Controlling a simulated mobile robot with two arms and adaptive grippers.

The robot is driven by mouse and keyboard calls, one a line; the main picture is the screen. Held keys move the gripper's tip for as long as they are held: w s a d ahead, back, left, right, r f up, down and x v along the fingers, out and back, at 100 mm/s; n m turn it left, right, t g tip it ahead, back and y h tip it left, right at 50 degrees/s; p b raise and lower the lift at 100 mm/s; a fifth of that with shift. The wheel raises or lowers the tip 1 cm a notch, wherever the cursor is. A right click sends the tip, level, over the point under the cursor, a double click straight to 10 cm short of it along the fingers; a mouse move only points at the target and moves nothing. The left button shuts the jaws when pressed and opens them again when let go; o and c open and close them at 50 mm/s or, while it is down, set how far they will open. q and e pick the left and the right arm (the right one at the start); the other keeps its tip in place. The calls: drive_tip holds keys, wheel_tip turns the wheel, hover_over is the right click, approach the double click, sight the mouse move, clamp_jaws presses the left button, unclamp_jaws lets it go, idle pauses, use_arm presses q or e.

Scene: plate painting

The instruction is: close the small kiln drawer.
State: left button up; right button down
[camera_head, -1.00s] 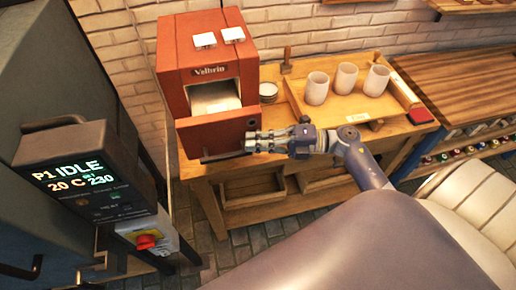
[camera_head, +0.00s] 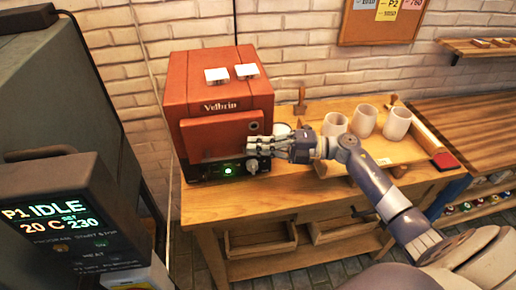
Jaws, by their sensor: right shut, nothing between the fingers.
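The small red kiln (camera_head: 218,84) stands on the wooden bench at the middle left. Its red drawer front (camera_head: 210,138) now sits close against the kiln body, and no opening shows above it. A black panel with a green light (camera_head: 228,170) shows below the drawer. My right gripper (camera_head: 256,148) is shut and empty at the right edge of the drawer front. I cannot tell whether its fingers touch it. My left gripper is not in view.
A wooden tray (camera_head: 372,151) with white cups (camera_head: 364,121) stands right of the kiln. Two white pieces (camera_head: 217,75) lie on the kiln top. A large dark kiln with a display (camera_head: 52,215) fills the left. The bench front (camera_head: 290,205) is clear.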

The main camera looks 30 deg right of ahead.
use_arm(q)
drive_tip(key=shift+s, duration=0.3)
use_arm(e)
drive_tip(key=shift+w+d+r, duration=0.1)
drive_tip(key=shift+d+r, duration=0.1)
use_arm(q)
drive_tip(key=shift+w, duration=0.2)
use_arm(e)
drive_tip(key=v, duration=1.2)
drive_tip(key=shift+f, duration=0.2)
drive_tip(key=shift+a, duration=0.15)
